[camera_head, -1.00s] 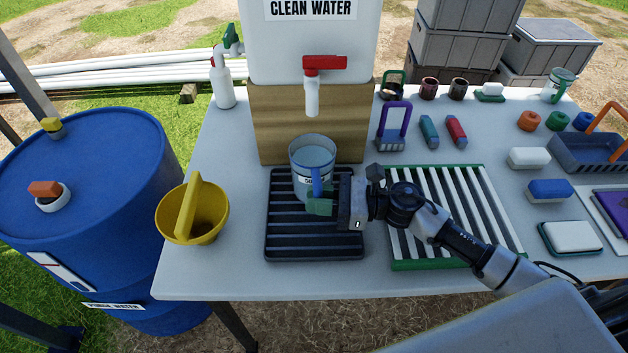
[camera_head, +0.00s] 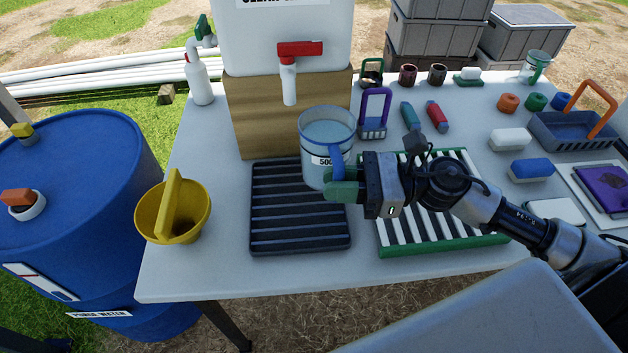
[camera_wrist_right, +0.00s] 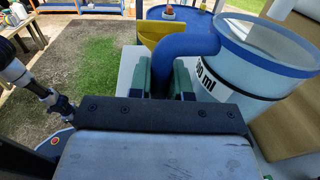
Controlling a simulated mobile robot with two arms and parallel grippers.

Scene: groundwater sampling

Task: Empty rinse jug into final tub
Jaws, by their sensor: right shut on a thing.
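The rinse jug (camera_head: 322,150) is a clear jug with a blue rim, a blue handle and a black volume marking. My right gripper (camera_head: 345,190) is shut on its handle and holds it upright, raised over the right edge of the black slatted rack. In the right wrist view the jug (camera_wrist_right: 262,75) stands at the right, its blue handle between the green fingertips (camera_wrist_right: 172,80). It seems to hold clear liquid, but the level is hard to tell. No tub that I can identify as the final tub is in view. My left gripper is not in view.
The black rack (camera_head: 300,235) and the green-framed white rack (camera_head: 440,240) lie on the table. A yellow funnel (camera_head: 190,220) sits at the left edge by a blue purge water drum (camera_head: 80,170). The clean water tank's red tap (camera_head: 300,48) is behind the jug. Small items fill the right.

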